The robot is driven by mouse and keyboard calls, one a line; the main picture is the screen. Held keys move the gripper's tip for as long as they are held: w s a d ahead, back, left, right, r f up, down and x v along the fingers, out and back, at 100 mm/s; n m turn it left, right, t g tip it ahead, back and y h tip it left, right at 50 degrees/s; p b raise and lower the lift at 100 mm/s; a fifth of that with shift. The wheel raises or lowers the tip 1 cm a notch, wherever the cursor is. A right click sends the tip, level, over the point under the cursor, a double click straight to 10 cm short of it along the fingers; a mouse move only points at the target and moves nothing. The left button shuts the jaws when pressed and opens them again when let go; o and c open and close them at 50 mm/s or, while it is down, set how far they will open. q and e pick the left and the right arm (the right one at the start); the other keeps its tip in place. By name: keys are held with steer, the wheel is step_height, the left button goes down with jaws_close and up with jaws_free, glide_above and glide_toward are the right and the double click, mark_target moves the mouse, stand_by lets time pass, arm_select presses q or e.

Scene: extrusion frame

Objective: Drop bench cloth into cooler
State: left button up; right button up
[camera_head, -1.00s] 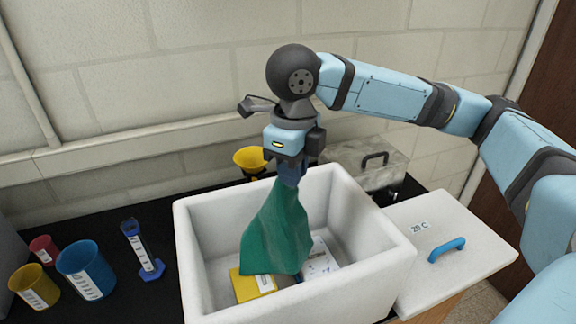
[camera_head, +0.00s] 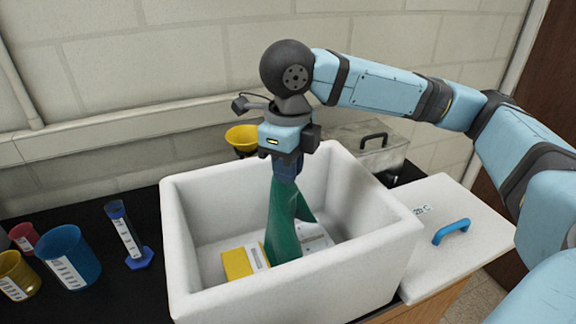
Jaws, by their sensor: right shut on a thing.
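The green bench cloth (camera_head: 281,226) hangs from my right gripper (camera_head: 286,172), which is shut on its top end. The cloth hangs inside the white open cooler (camera_head: 190,290), its lower part below the rim. The gripper's fingertips are at about the height of the far rim in the picture. In the cooler lie a yellow item (camera_head: 237,263) with a white label and a white item (camera_head: 318,243), both partly hidden by the cloth. I cannot tell whether the cloth touches them. My left gripper is not in view.
The cooler's white lid (camera_head: 462,262) with a blue handle lies at the right. On the black bench at left stand a blue beaker (camera_head: 70,256), a yellow beaker (camera_head: 17,276), a red beaker (camera_head: 23,236) and a blue cylinder (camera_head: 125,232). Behind are a yellow funnel (camera_head: 242,137) and a grey box (camera_head: 366,148).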

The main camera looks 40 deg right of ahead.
steer(key=o, duration=1.9)
steer(key=shift+c, duration=0.2)
steer(key=shift+r, duration=0.15)
step_height(320, 180, up, 19)
steer(key=p, duration=0.6)
steer(key=shift+p, duration=0.35)
